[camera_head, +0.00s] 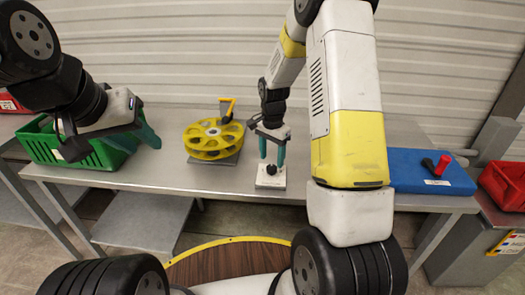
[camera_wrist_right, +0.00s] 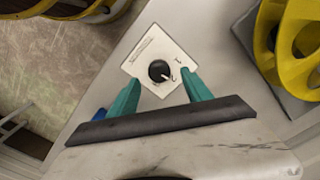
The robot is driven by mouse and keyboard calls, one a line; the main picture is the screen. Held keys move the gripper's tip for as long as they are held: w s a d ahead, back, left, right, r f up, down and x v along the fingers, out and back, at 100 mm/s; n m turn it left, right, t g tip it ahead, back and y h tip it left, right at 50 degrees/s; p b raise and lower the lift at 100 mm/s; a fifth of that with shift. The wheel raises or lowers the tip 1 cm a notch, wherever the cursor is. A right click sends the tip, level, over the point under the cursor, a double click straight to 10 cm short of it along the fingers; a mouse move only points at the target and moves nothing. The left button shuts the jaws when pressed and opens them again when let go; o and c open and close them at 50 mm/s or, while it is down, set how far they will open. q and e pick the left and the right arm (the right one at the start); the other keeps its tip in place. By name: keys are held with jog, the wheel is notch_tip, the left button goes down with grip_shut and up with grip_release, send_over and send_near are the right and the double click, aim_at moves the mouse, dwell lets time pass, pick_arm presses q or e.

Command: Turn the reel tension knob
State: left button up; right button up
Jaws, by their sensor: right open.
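The reel tension knob is a small black round knob (camera_head: 271,170) on a pale square plate (camera_head: 264,181) at the table's front edge. In the right wrist view the knob (camera_wrist_right: 159,71) sits near the middle of the white plate (camera_wrist_right: 140,47), which has printed markings. My right gripper (camera_head: 272,160) is above the plate, pointing down. Its teal fingers are open, one on each side of the knob and apart from it in the wrist view (camera_wrist_right: 158,95). My left gripper (camera_head: 148,135) is at the left over the green crate, away from the knob; its finger gap is unclear.
A yellow reel (camera_head: 212,139) with an orange-handled crank stands left of the plate. A green crate (camera_head: 60,150) is at the table's left. The grey table (camera_head: 160,172) is clear between crate and reel.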

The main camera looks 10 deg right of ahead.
aim_at(272, 167)
jog(key=shift+f, duration=1.9)
grip_shut()
